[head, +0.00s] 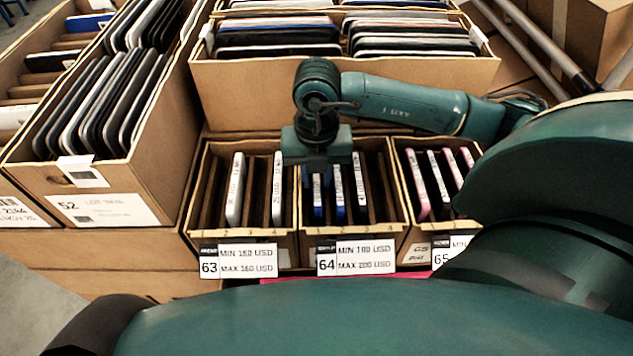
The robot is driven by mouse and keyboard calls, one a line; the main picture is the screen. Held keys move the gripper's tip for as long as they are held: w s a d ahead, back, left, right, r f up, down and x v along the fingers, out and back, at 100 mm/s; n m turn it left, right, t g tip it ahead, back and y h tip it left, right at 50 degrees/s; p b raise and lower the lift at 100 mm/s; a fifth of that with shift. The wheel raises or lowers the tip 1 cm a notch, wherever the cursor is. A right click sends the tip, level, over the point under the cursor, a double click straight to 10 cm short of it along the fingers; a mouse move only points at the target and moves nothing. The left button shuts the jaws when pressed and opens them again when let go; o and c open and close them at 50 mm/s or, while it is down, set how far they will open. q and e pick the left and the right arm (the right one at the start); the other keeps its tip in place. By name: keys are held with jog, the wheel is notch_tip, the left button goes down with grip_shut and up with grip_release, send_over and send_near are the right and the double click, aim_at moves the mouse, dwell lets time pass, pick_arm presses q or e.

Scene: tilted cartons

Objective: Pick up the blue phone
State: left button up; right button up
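Two thin phones with blue edges stand on edge in the carton labelled 64: a blue phone (339,200) and, just left of it, another blue-edged phone (317,203). I cannot tell which one the task means. My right gripper (317,172) points down over the left part of that carton, close above these phones. It covers their upper ends. Its fingertips are not clear, so I cannot tell whether it is open or touches a phone. My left gripper is not in view.
Carton 64 (309,245) also holds a white phone (360,188). Carton 63 (204,190) at left holds white phones; carton 65 (404,190) at right holds pink-edged ones. Larger cartons of devices stand behind (230,75) and at left (150,170). Slotted dividers separate the phones.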

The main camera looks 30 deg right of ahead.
jog(key=shift+c, duration=0.6)
grip_shut()
jog(key=shift+r, duration=0.15)
